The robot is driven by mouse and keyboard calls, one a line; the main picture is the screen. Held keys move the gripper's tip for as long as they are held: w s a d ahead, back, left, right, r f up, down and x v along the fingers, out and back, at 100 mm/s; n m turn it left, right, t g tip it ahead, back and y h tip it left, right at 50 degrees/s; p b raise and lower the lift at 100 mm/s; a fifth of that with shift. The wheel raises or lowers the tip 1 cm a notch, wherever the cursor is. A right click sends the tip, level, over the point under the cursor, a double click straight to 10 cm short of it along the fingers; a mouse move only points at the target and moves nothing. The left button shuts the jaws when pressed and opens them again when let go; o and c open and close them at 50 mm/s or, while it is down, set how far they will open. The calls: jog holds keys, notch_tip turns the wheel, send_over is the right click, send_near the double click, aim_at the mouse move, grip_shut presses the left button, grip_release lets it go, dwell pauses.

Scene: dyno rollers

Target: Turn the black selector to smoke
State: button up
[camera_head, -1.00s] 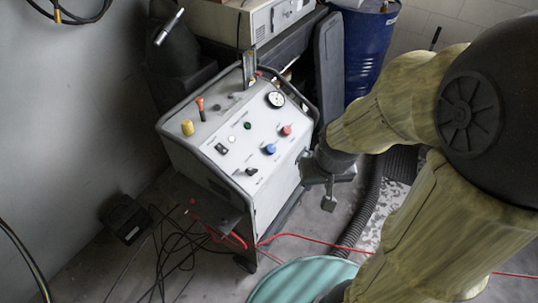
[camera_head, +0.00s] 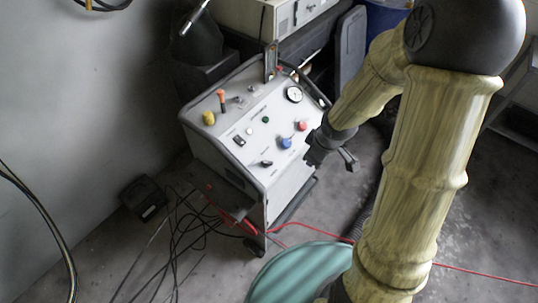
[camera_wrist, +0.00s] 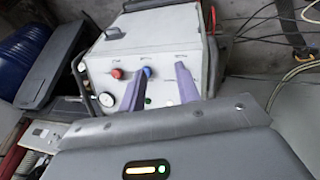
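The grey-white machine's sloped control panel (camera_head: 232,170) faces up in the head view. The black selector (camera_head: 266,163) is near its lower edge, left of and below the blue knob (camera_head: 285,142); its labels are too small to read. A black rocker-like switch (camera_head: 239,140) is farther left. My gripper (camera_head: 333,160) hangs just right of the panel, apart from the selector. In the wrist view, its two purple fingers (camera_wrist: 161,84) are spread with nothing between them, pointing toward the panel. I cannot make out the selector there; the fingers cover part of the panel.
A red knob (camera_head: 302,126), gauge (camera_head: 293,94), orange-topped lever (camera_head: 221,99) and yellow knob (camera_head: 208,118) stand on the panel. A teal round object (camera_head: 295,275) and red cable (camera_head: 320,232) lie in front. Black cables (camera_head: 180,235) tangle at left.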

jog(key=w+a+f+n+y+p, duration=0.1)
jog(key=w+a+n+y+p, duration=0.1)
jog(key=a+n, duration=0.4)
jog(key=shift+w+a+n+y+p, duration=0.25)
jog(key=shift+w+n+y+p, duration=0.15)
jog(key=shift+w+n+y, duration=0.5)
jog(key=shift+w+f, duration=0.1)
jog(key=shift+f, duration=0.05)
send_near(268, 162)
jog(key=x, duration=0.9)
jog(key=shift+a+f, duration=0.1)
jog(key=c, duration=0.7)
